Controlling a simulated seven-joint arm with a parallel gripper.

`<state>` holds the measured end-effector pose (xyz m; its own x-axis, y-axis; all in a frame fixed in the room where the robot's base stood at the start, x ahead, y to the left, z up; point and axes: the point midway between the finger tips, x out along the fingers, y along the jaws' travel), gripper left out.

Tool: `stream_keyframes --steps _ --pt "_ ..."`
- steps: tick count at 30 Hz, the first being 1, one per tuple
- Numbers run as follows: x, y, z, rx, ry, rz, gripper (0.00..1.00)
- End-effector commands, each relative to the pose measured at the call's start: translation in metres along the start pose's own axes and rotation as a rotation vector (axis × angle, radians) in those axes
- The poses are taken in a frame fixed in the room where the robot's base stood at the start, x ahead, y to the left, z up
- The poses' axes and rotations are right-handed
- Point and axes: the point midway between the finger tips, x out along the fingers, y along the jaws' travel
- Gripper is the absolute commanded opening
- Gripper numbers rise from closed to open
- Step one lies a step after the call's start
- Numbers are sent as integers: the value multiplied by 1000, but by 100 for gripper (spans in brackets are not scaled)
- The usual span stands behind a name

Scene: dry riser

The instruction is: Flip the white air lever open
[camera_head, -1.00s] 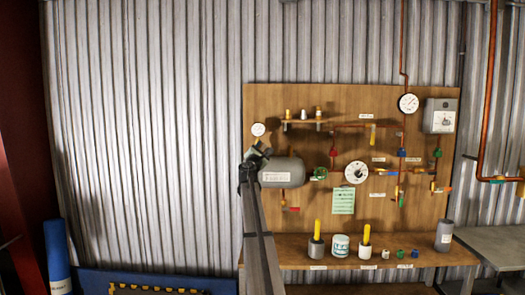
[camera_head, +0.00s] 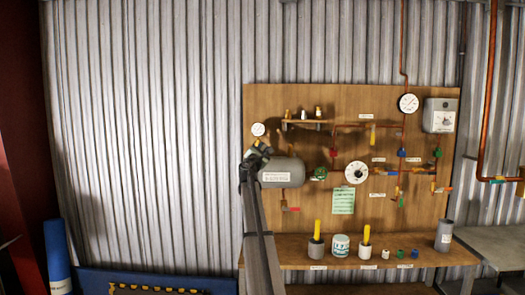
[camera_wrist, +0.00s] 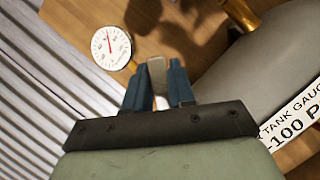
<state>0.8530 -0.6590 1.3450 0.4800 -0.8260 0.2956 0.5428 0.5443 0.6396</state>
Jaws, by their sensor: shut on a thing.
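In the wrist view, the two blue fingers of my gripper (camera_wrist: 157,85) are closed around a pale, flat piece, the white air lever (camera_wrist: 157,74). Only its upper end shows between the fingertips; its pivot is hidden. In the head view, my gripper (camera_head: 258,152) is at the upper left of the grey tank (camera_head: 283,173), just below a small round gauge (camera_head: 258,129). The lever cannot be made out there.
The gauge also shows close to the left of the fingers in the wrist view (camera_wrist: 111,48). A brass fitting (camera_wrist: 241,13) stands on the tank at the upper right. The wooden board (camera_head: 330,100) carries pipes and valves. A shelf (camera_head: 340,250) with cups is below.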

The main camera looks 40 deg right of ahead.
Motion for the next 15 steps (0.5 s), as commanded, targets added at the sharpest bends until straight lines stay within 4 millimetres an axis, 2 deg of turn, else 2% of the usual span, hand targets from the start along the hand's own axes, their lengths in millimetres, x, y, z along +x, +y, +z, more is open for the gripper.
stream_keyframes --steps 8,15 --pt "0 4 0 -91 1 37 0" --pt "-1 10 -2 -260 2 107 0"
